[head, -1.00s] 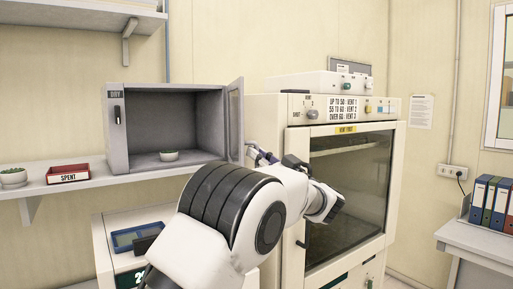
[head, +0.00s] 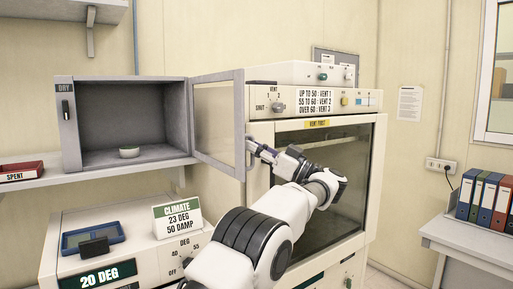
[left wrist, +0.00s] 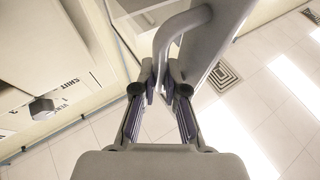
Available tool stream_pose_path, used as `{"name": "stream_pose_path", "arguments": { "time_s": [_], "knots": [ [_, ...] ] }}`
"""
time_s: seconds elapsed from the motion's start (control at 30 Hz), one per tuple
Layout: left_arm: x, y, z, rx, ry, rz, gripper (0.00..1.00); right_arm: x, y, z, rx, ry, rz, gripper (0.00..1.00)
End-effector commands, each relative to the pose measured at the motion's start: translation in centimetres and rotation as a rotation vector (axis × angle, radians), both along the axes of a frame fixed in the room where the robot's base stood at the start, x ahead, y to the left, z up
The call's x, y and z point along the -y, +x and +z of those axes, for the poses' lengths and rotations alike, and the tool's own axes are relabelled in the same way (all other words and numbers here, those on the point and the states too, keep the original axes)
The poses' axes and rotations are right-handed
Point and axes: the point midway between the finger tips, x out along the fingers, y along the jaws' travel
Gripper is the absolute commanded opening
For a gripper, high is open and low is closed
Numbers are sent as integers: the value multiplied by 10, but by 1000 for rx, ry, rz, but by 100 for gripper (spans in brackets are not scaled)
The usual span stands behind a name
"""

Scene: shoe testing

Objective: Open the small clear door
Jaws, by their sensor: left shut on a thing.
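The small clear door (head: 219,118) has a grey frame and a clear pane. It stands wide open, hinged on the right side of the grey DRY cabinet (head: 122,84), with its free edge near the oven front. My left gripper (head: 253,147) is at that free edge. In the left wrist view, my left gripper (left wrist: 161,88) is shut on the curved grey door handle (left wrist: 172,32), beside the door frame (left wrist: 208,40). The exact grip is partly hidden by the fingers. My right gripper is not in view.
Inside the cabinet sits a small white bowl (head: 129,152). The cream oven (head: 262,100) with a glass front stands close to the right of the door. Below is a unit with a CLIMATE sign (head: 178,220) and a blue tray (head: 92,238). A red SPENT tray (head: 20,172) lies on the shelf.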

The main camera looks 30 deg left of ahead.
Motion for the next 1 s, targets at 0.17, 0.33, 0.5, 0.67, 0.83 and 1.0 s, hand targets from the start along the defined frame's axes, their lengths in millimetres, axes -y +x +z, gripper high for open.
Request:
{"name": "stream_pose_path", "arguments": {
  "time_s": [0.17, 0.33, 0.5, 0.67, 0.83, 1.0],
  "knots": [
    [-2, 0, 1, 1, -1, 1, 22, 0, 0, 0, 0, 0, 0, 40],
    [-1, 0, 1, 1, -1, 0, 23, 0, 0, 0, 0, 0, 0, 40],
    [1, 0, 0, 1, 0, -2, 23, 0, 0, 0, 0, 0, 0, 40],
    [23, 4, -10, 1, 1, -4, 23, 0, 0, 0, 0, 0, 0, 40],
    [52, 8, -24, 2, -2, -2, 23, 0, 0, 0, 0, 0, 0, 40],
    [64, 9, -29, 1, -3, 1, 23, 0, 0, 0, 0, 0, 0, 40]
  ]
}}
